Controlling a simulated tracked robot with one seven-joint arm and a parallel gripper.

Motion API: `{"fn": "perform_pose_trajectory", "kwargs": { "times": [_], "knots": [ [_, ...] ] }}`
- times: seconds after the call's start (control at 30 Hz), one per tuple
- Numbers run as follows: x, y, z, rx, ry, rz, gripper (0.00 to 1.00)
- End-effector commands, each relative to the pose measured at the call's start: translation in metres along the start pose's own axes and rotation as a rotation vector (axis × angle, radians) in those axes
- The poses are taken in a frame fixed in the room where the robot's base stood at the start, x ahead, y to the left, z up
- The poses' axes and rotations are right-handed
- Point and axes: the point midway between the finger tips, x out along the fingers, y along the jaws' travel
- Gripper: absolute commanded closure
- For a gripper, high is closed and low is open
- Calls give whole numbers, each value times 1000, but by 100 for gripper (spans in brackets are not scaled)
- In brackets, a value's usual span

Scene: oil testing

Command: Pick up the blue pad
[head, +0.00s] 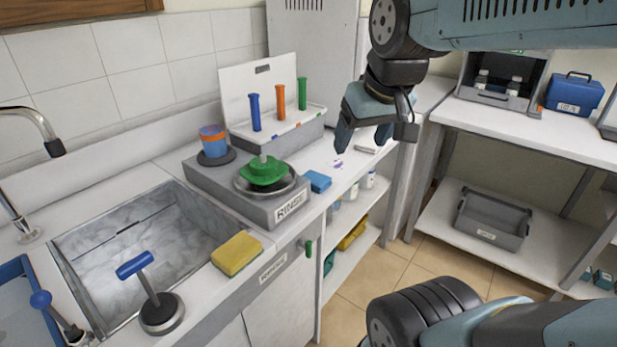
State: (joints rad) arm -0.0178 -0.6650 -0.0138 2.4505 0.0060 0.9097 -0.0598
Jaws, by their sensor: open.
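The blue pad (317,181) lies flat on the white counter, just right of the grey rinse unit with the green part. It is small and block-shaped. My gripper (364,138) hangs above the counter, up and to the right of the pad, with its fingers pointing down. It is apart from the pad and holds nothing that I can see. The jaws are open, though the gap between the fingers is partly hidden from this angle.
The rinse unit (240,203) stands left of the pad, and a white box with coloured handles (278,132) stands behind it. A yellow sponge (236,254) lies by the sink (150,240). A white item (372,147) lies near my gripper. Shelves (351,262) are below the counter.

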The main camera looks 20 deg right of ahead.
Motion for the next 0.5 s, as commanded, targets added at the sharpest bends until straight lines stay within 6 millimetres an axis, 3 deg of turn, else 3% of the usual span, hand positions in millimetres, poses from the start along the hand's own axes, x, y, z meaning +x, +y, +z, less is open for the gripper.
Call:
{"fn": "perform_pose_trajectory", "kwargs": {
  "times": [0.27,0.5],
  "knots": [
    [32,6,-59,-135,-115,-37,0],
    [71,11,-106,-256,-209,-67,0]
  ]
}}
